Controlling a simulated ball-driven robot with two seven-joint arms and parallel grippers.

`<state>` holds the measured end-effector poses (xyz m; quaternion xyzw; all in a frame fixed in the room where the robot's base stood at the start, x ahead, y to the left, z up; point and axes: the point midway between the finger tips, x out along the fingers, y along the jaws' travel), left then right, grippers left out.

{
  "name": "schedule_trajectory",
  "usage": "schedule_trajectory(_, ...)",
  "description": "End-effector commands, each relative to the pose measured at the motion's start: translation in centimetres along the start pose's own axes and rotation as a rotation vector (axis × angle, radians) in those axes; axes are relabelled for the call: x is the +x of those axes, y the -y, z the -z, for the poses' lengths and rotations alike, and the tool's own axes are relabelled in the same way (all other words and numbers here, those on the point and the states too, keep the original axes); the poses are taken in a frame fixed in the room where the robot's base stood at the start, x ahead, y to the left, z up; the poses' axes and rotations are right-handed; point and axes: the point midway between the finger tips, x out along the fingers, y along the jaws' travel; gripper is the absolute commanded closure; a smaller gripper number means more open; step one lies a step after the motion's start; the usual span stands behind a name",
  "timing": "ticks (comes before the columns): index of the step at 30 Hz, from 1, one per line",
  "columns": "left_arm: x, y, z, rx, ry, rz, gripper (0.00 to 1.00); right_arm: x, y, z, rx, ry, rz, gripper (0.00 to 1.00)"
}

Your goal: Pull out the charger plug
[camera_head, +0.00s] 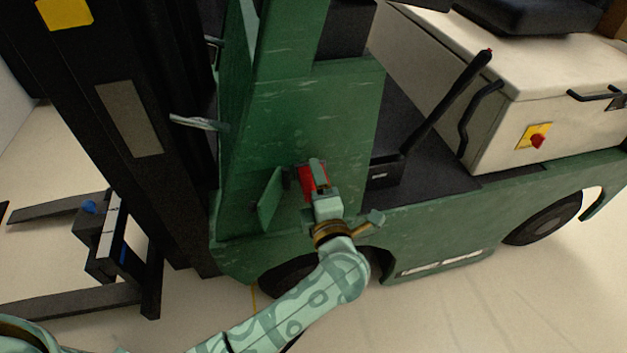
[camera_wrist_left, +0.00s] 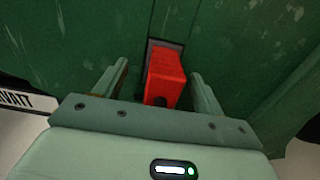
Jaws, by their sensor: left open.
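The red charger plug (camera_wrist_left: 166,78) sits in a dark socket (camera_wrist_left: 152,46) on the green truck's side panel. In the head view the plug (camera_head: 307,184) shows partly behind my left gripper (camera_head: 316,172). In the left wrist view my left gripper (camera_wrist_left: 160,85) is open, with one finger on each side of the plug and a visible gap to both. A small green flap (camera_head: 269,199) stands open to the left of the socket. My right gripper is not in view.
The green truck (camera_head: 345,110) fills the middle. The dark mast (camera_head: 130,120) and forks (camera_head: 80,301) are to the left. Pale floor lies in front.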

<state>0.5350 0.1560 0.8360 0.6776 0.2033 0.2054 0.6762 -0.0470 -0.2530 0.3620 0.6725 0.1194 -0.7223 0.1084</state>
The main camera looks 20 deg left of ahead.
Motion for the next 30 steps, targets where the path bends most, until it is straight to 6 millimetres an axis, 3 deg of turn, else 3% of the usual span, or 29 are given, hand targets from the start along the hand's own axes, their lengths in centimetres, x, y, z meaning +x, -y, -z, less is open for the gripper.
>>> schedule_trajectory(1,0.75,-0.54,0.35,-0.002,-0.012,-0.014,0.30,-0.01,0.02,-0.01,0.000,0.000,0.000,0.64)
schedule_trajectory(21,0.75,-0.33,0.36,0.000,-0.012,-0.012,0.30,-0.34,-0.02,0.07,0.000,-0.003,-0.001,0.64)
schedule_trajectory(28,0.76,-0.31,0.37,0.000,-0.012,-0.012,0.94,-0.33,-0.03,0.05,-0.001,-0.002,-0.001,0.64)
schedule_trajectory(29,0.76,-0.31,0.37,0.000,-0.012,-0.012,1.00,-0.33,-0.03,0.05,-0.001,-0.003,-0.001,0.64)
schedule_trajectory(30,0.76,-0.31,0.38,0.000,-0.012,-0.012,1.00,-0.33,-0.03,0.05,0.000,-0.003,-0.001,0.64)
